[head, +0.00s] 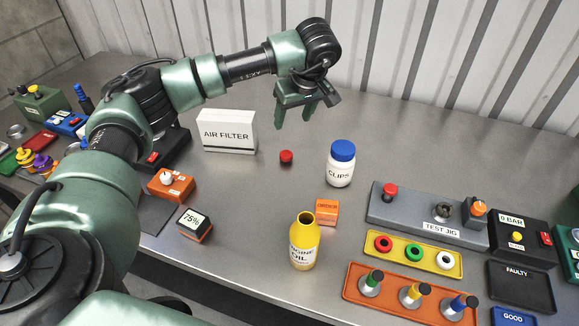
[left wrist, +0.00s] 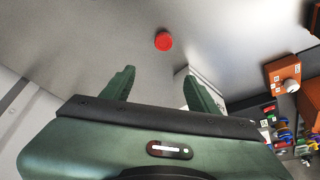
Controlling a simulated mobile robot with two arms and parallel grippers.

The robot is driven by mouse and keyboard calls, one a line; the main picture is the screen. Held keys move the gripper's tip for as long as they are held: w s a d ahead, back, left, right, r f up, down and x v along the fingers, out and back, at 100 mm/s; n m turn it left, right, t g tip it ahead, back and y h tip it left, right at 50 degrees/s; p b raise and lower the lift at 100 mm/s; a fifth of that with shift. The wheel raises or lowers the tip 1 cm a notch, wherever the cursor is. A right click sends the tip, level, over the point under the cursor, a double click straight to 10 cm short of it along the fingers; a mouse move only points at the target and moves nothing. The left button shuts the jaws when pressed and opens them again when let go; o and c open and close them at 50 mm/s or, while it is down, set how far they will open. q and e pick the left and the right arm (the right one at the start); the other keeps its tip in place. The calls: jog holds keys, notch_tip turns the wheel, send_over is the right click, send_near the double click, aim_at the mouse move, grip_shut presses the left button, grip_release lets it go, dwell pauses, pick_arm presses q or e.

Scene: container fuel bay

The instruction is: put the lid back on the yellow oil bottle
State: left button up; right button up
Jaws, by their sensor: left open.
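The yellow oil bottle (head: 305,243) stands upright and uncapped at the front middle of the bench, its dark mouth showing. A small red lid (head: 286,157) lies on the bench behind it, right of the white air filter box. The lid also shows in the left wrist view (left wrist: 163,41), beyond the fingertips. My left gripper (head: 294,118) is open and empty, above the bench and behind the lid in the head view. In the left wrist view its two green fingers (left wrist: 158,80) are apart with nothing between them. My right gripper is not in view.
The air filter box (head: 228,136) stands left of the lid. A white clips jar with a blue cap (head: 341,163) stands to its right. An orange block (head: 327,212) sits right behind the bottle. The test jig (head: 400,209) and trays are at right. The bench behind the jar is clear.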

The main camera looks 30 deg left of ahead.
pick_arm(q)
jog(key=b, duration=0.5)
send_near(286, 154)
jog(key=shift+w+d+f, duration=0.1)
jog(key=shift+w+f, duration=0.25)
jog(key=shift+f, duration=0.05)
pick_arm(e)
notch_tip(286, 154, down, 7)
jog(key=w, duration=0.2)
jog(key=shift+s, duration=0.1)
pick_arm(q)
jog(key=shift+x, duration=1.3)
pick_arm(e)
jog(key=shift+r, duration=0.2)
pick_arm(q)
jog(key=p+x, duration=0.1)
jog(key=x, duration=0.1)
jog(key=p+x, duration=0.1)
jog(key=x, duration=0.1)
jog(key=shift+s+a, duration=0.25)
jog(key=shift+a, duration=0.05)
jog(key=shift+w+a+f, duration=0.15)
jog(key=shift+a+f, duration=0.05)
jog(key=shift+f, duration=0.3)
jog(key=shift+d, duration=0.1)
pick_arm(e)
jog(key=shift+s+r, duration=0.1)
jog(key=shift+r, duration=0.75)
